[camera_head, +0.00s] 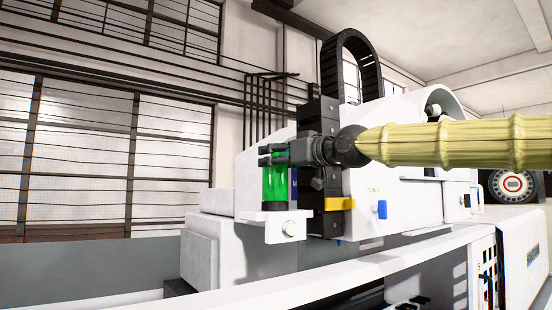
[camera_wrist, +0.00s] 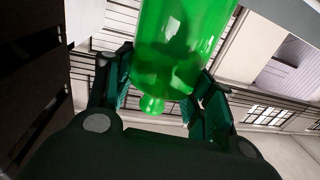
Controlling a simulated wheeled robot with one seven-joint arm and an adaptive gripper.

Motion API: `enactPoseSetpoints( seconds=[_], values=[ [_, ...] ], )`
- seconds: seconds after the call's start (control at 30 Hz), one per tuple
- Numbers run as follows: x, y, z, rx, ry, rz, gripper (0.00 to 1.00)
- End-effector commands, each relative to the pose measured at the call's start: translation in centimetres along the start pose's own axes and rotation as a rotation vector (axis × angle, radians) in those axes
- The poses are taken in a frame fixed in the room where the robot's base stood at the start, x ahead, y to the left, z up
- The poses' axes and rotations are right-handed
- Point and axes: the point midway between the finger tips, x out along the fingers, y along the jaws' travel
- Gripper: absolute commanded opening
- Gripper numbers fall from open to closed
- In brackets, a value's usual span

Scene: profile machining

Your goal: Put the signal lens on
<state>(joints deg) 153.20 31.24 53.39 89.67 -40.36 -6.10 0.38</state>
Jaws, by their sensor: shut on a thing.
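A green translucent signal lens (camera_head: 276,185) stands upright over a dark round base (camera_head: 275,220) on a white bracket (camera_head: 278,236) at the machine's side. From the head view I cannot tell whether its lower end is fully seated on the base. My gripper (camera_head: 272,156) comes in from the right and is shut on the upper part of the lens. In the wrist view the lens (camera_wrist: 180,50) lies between my gripper's dark fingers (camera_wrist: 165,95), with its small knob toward the palm. The lens's far end is out of that view.
A black vertical column (camera_head: 320,150) with a yellow block (camera_head: 340,204) stands just right of the lens. The white machine body (camera_head: 385,200) with a blue knob (camera_head: 381,209) is behind my arm. A white rail (camera_head: 300,297) crosses the front.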

Motion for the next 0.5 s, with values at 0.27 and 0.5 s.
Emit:
enactPoseSetpoints(
  seconds=[0.27, 0.5],
  values=[
    [0.03, -0.02, 0.23, 0.0, -0.003, 0.0, 0.69],
    [0.03, -0.02, 0.19, 0.0, -0.002, 0.0, 0.78]
  ],
)
